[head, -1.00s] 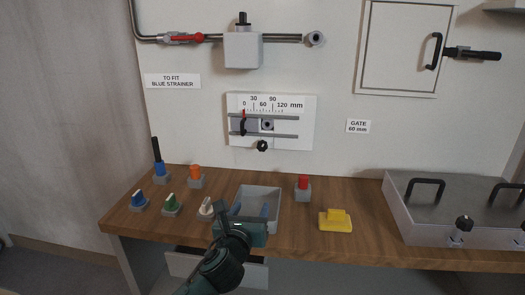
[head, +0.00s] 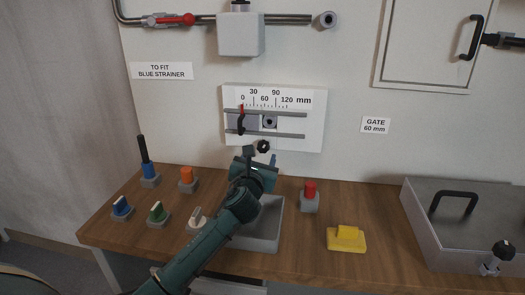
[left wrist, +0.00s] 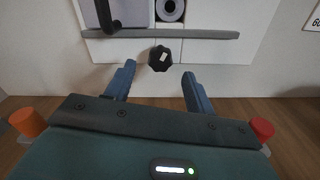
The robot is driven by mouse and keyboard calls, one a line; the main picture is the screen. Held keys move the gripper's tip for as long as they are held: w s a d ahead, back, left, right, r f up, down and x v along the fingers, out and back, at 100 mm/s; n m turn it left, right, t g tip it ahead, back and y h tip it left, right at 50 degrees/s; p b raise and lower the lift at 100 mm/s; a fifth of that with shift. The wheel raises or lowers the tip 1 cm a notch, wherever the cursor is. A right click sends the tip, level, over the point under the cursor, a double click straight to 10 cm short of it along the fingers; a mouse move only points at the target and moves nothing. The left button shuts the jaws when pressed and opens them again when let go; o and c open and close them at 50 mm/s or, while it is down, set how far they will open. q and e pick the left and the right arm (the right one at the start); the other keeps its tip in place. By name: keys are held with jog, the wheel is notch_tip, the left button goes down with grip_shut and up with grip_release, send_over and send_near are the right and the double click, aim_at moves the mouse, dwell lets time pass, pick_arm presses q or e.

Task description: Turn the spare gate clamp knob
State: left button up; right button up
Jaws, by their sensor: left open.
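The gate clamp knob, a small black knob (head: 263,146), sits on the wall just below the lower rail of the gate scale plate (head: 315,122). In the left wrist view the knob (left wrist: 160,58) shows dark and faceted with a small pale mark, ahead of and between my two blue fingers. My left gripper (head: 261,157) is open and empty, just below the knob in the head view; the left wrist view shows its spread fingers (left wrist: 158,86). No contact with the knob shows. My right gripper is not in view.
A grey tray (head: 268,243) lies on the wooden bench below my left arm. A red button (head: 310,191) and yellow block (head: 346,238) stand to its right. Blue, green, white and orange knobs (head: 186,177) stand left. A grey box (head: 462,222) is at the right.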

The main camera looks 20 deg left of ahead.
aim_at(262, 149)
pick_arm(q)
jog(key=shift+x, duration=2.45)
jog(key=shift+c, duration=0.4)
jog(key=c, duration=0.9)
